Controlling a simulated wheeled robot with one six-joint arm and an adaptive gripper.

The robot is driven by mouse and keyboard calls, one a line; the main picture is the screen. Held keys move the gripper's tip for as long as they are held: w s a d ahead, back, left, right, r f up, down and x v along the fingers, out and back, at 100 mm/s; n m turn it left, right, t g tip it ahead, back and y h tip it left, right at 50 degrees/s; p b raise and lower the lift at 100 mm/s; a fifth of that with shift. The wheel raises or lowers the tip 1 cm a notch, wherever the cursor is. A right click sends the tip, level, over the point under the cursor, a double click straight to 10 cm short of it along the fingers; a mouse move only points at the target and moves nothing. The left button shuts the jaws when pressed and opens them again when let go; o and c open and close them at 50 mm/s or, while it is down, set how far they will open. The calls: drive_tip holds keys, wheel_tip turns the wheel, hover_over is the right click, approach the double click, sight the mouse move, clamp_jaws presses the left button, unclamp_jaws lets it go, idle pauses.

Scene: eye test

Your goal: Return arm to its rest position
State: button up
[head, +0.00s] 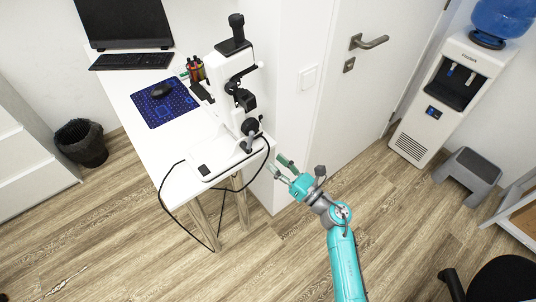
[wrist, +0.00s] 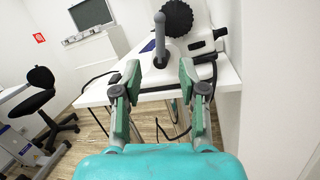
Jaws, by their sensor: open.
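My gripper (head: 281,169) is open and empty, at the end of my teal arm, in the middle of the head view. It hangs in the air near the front right corner of the white desk (head: 179,185). In the wrist view my gripper (wrist: 159,78) shows its two fingers spread apart, with nothing between them. Behind the fingers is the desk with a white and black eye-test device (wrist: 160,38). The same device (head: 237,100) stands on the desk in the head view, just beyond my gripper. I cannot tell the exact gap to the desk.
A white wall corner and a closed door (head: 362,90) are close to the right of my gripper. A black cable (head: 165,195) hangs off the desk. A water dispenser (head: 449,95), a grey step stool (head: 468,172) and a black chair (head: 505,280) stand right. The floor at left front is mostly clear.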

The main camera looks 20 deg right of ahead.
drive_tip(key=shift+s+d+f, duration=0.1)
drive_tip(key=shift+s+d, duration=0.15)
drive_tip(key=shift+s, duration=0.25)
drive_tip(key=shift+s, duration=0.1)
drive_tip(key=s+a+r+n+g+h, duration=0.1)
drive_tip(key=s+n+h, duration=0.3)
drive_tip(key=s+n, duration=1.2)
drive_tip(key=s+a+r+n+g+h, duration=0.1)
drive_tip(key=s+n+h, duration=0.4)
drive_tip(key=s+n, duration=1.2)
drive_tip(key=s+r+g, duration=0.1)
drive_tip(key=s+r, duration=0.1)
drive_tip(key=s, duration=0.6)
drive_tip(key=shift+s+a, duration=0.2)
drive_tip(key=shift+a, duration=0.05)
drive_tip(key=shift+r, duration=0.1)
